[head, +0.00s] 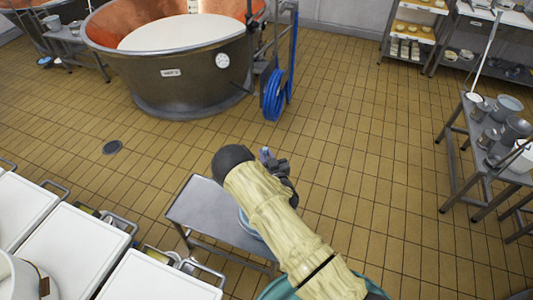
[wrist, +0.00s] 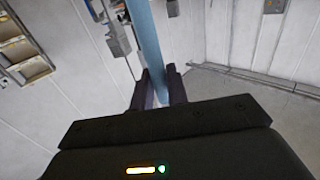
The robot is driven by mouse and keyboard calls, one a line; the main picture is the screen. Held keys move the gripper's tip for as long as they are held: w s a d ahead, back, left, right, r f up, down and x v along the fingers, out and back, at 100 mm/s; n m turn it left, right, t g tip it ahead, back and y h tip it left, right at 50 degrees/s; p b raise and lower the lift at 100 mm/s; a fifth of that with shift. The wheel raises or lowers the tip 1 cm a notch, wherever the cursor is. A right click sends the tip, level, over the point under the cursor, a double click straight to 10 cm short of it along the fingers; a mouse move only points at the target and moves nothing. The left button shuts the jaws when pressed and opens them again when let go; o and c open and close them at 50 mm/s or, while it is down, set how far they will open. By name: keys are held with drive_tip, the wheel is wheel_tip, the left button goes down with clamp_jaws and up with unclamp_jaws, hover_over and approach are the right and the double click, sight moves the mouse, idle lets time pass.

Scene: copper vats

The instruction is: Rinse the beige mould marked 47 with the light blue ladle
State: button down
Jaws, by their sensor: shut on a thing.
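In the wrist view my gripper (wrist: 158,82) is shut on a light blue bar, which looks like the handle of the light blue ladle (wrist: 147,38). The handle runs up and out of the wrist picture, and the ladle's bowl does not show there. In the head view my arm hides most of the ladle. I cannot make out a beige mould marked 47 in either view.
The low grey table (head: 213,208) has a bare left part; a light blue round vessel (head: 246,226) shows partly behind my arm. White-topped units (head: 73,250) stand at lower left. A copper-lined vat (head: 185,75), a blue hose (head: 273,97) and a right-hand table (head: 480,150) surround clear tiled floor.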

wheel_tip(320, 180, down, 20)
drive_tip(key=b, duration=1.5)
drive_tip(key=shift+f+b, duration=0.6)
drive_tip(key=shift+b, duration=0.05)
idle(0.5)
idle(0.8)
wheel_tip(320, 180, up, 22)
drive_tip(key=p, duration=1.5)
drive_tip(key=shift+r, duration=0.15)
drive_tip(key=shift+d, duration=0.1)
